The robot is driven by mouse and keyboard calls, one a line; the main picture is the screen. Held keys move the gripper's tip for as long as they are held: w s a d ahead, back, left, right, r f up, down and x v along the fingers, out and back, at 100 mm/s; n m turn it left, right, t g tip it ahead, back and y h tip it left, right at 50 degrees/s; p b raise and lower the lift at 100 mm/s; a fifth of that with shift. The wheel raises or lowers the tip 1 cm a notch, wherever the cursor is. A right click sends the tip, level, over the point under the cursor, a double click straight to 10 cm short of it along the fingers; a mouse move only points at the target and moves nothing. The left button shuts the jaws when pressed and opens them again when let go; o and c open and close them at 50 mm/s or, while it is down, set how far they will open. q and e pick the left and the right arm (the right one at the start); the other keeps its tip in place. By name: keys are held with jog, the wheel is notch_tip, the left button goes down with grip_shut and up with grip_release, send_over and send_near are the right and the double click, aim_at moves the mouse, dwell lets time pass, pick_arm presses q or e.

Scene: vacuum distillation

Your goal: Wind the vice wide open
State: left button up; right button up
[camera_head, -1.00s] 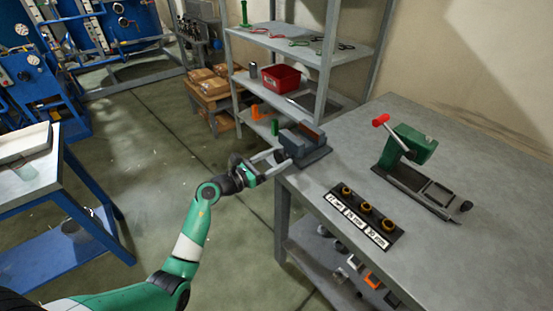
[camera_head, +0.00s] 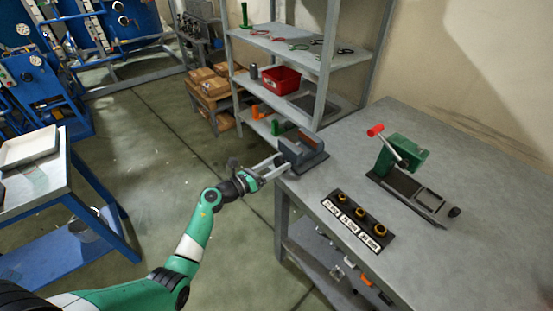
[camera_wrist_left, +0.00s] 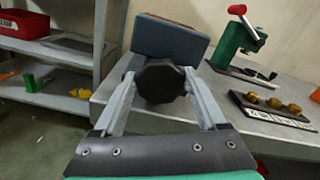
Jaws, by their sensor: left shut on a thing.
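The grey-blue vice (camera_head: 304,152) stands at the left corner of the grey workbench; it also shows in the left wrist view (camera_wrist_left: 172,38). Its dark faceted knob (camera_wrist_left: 160,82) faces my left gripper. My left gripper (camera_head: 279,164) is shut on this knob, with one finger on each side of it, in the left wrist view (camera_wrist_left: 162,78). The fingers hide the knob's sides, and the vice's jaw gap is too small to judge. My right gripper is not in view.
On the workbench (camera_head: 458,265) are a green press with a red-tipped lever (camera_head: 408,154) and a black rack (camera_head: 337,222) with orange-ringed parts. A metal shelf with a red bin (camera_head: 281,79) stands behind. Open floor lies left of the bench.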

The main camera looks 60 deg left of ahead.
pick_arm(q)
jog(key=shift+a+n+p, duration=0.1)
jog(key=shift+n+p, duration=0.95)
jog(key=shift+n, duration=0.45)
jog(key=o, duration=1.3)
jog(key=s+d+p, duration=0.1)
jog(key=s+p, duration=0.2)
jog(key=s, duration=0.8)
jog(key=shift+s+d, duration=0.25)
jog(key=shift+d, duration=0.15)
